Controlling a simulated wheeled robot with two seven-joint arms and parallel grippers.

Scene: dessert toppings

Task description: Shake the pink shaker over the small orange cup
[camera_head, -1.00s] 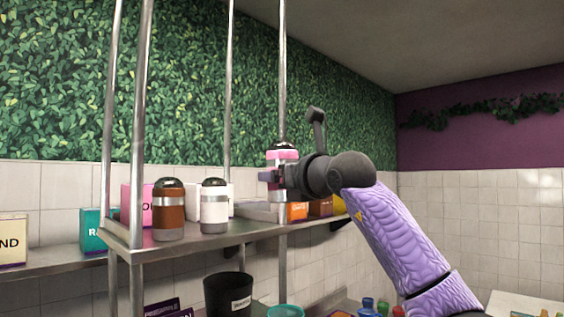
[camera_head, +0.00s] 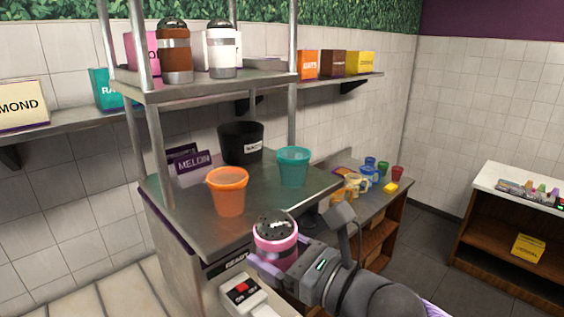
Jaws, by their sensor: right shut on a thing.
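The pink shaker (camera_head: 276,236) has a dark perforated top and is held upright by my right gripper (camera_head: 274,262), which is shut around its body. It is in front of the metal counter's front edge, lower right of the orange cup. The small orange cup (camera_head: 230,196) stands upright on the counter, close to the front edge. The shaker is apart from the cup. My left gripper is not in view.
A teal cup (camera_head: 293,167) and a black bucket (camera_head: 241,144) stand behind the orange cup. A brown shaker (camera_head: 174,52) and a white shaker (camera_head: 222,50) stand on the upper shelf (camera_head: 215,84). A metal post rises left of the orange cup. Small coloured cups sit at right.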

